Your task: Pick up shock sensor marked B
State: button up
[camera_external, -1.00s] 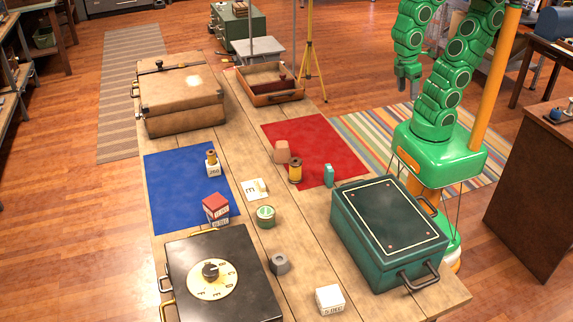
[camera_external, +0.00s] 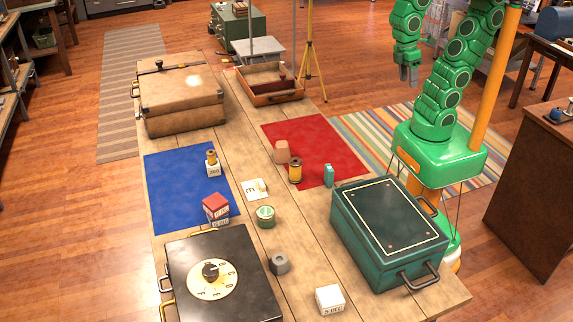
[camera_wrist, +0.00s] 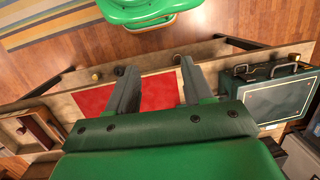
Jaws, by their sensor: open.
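My gripper (camera_external: 408,74) hangs high at the table's right side, beyond the red mat; it is open and empty. Its two fingers (camera_wrist: 158,68) show apart in the wrist view, above the red mat. I cannot read a B on any object, so I cannot tell which is the shock sensor. Small marked things on the table are a white block with a yellow spool (camera_external: 213,163), a white card with a dark letter (camera_external: 256,188), a red-and-white cube (camera_external: 216,209) and a white cube (camera_external: 330,299). A yellow spool (camera_external: 295,171) stands at the red mat's left edge.
A dark green case (camera_external: 390,229) stands front right, a black dial box (camera_external: 222,285) front left, a tan case (camera_external: 181,98) at back left, an open tray (camera_external: 277,95) at back. A terracotta cup (camera_external: 281,152) and teal item (camera_external: 329,175) stand by the red mat (camera_external: 318,137).

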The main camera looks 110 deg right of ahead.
jog(key=w+a+m+y, duration=0.3)
jog(key=w+m, duration=0.2)
jog(key=w, duration=0.2)
jog(key=w+a+m+y, duration=0.2)
jog(key=w+m+y, duration=0.2)
jog(key=w, duration=0.4)
jog(key=w+d+m+t+y, duration=0.5)
jog(key=w+m, duration=0.5)
jog(key=w, duration=0.5)
jog(key=g, duration=0.1)
send_near(331, 183)
jog(key=shift+w+a+f, duration=0.1)
jog(key=shift+w+a, duration=0.35)
jog(key=shift+a, duration=0.05)
jog(key=shift+f, duration=0.7)
jog(key=shift+s+a+r+x, duration=0.1)
jog(key=shift+r+x, duration=0.05)
jog(key=shift+x, duration=1.15)
jog(key=shift+s+a+r+x, duration=0.1)
jog(key=shift+r+x, duration=0.05)
jog(key=shift+x, duration=1.1)
jog(key=shift+s+a+r+x, duration=0.1)
jog(key=shift+r+x, duration=0.05)
jog(key=shift+x, duration=1.15)
jog(key=shift+c, duration=0.3)
